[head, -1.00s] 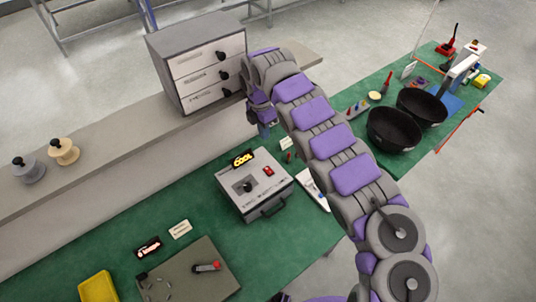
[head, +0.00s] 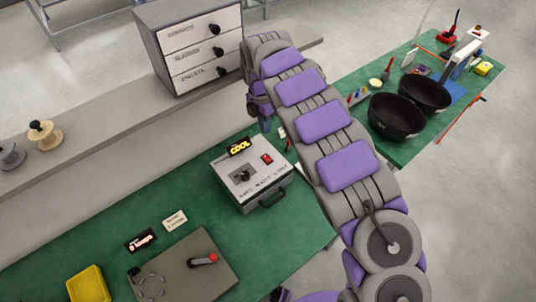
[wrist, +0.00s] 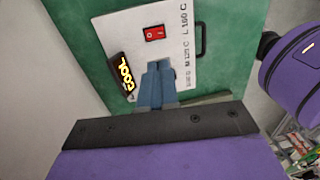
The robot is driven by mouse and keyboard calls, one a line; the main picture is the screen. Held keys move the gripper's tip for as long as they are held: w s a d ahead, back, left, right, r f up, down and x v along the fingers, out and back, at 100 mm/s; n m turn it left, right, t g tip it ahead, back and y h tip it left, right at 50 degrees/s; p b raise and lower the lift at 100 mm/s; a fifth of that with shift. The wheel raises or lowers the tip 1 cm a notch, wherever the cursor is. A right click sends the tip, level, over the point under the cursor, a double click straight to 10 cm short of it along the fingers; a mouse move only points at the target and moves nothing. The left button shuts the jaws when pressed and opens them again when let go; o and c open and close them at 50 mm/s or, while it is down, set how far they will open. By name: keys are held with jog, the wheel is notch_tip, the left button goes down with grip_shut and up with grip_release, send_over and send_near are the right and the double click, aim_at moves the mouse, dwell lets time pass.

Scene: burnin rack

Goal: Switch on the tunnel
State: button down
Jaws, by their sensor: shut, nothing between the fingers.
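The tunnel looks to be the grey box (head: 262,185) with a white top on the green bench. My gripper (head: 265,124) is at the box's far side, above the bench. In the wrist view, my shut, empty gripper (wrist: 158,66) points over the box's white top (wrist: 125,40). The fingers hide part of the top; contact cannot be told.
A drawer cabinet (head: 190,45) stands on the ledge behind. A grey-green plate (head: 185,275) with a red-handled lever, a yellow tray (head: 88,285) and small signs lie to the near left. Two black bowls (head: 396,116) stand to the right.

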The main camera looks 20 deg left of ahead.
aim_at(269, 160)
jog(key=f+b, duration=0.1)
jog(key=f, duration=0.3)
jog(key=d+f, duration=0.1)
jog(key=f, duration=0.4)
jog(key=s+f+b, duration=0.1)
jog(key=f, duration=0.3)
jog(key=shift+d+f+b, duration=0.3)
jog(key=shift+f, duration=0.1)
jog(key=shift+p, duration=0.35)
jog(key=shift+s+d+f+p, duration=0.15)
jog(key=shift+p, duration=0.2)
jog(key=shift+f, duration=0.2)
